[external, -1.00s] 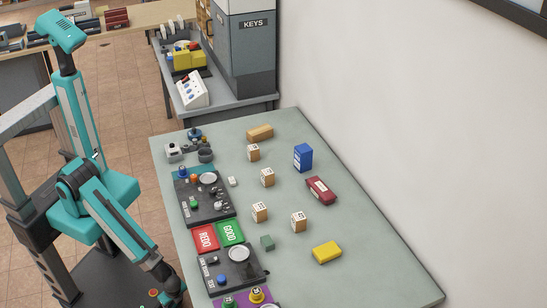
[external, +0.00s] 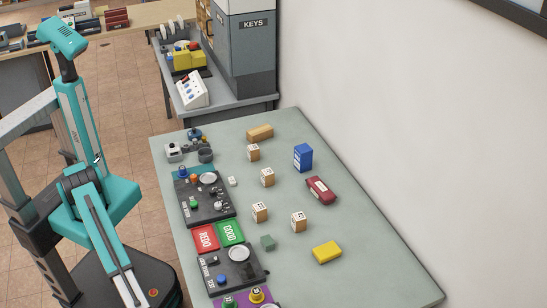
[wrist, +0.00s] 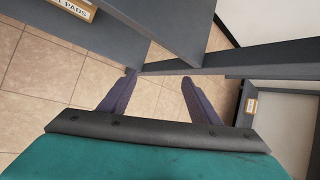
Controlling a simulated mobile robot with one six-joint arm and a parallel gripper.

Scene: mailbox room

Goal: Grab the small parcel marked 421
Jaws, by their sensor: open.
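Several small brown box parcels with white labels stand on the grey-green table (external: 370,265) in the external view: one near the back (external: 253,153), one in the middle (external: 267,178), one nearer the front (external: 260,212) and one to its right (external: 298,222). Their numbers are too small to read, so I cannot tell which is 421. My gripper (wrist: 159,78) shows in the wrist view with its two fingers apart and nothing between them. It points at floor tiles and grey furniture. No parcel shows there, and the gripper cannot be made out in the external view.
On the table are a blue box (external: 303,157), a dark red parcel (external: 321,190), a yellow block (external: 327,252), a tan parcel (external: 260,133), a small green cube (external: 268,242), the REDO pad (external: 205,237) and the GOOD pad (external: 230,232). A wall borders the right side.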

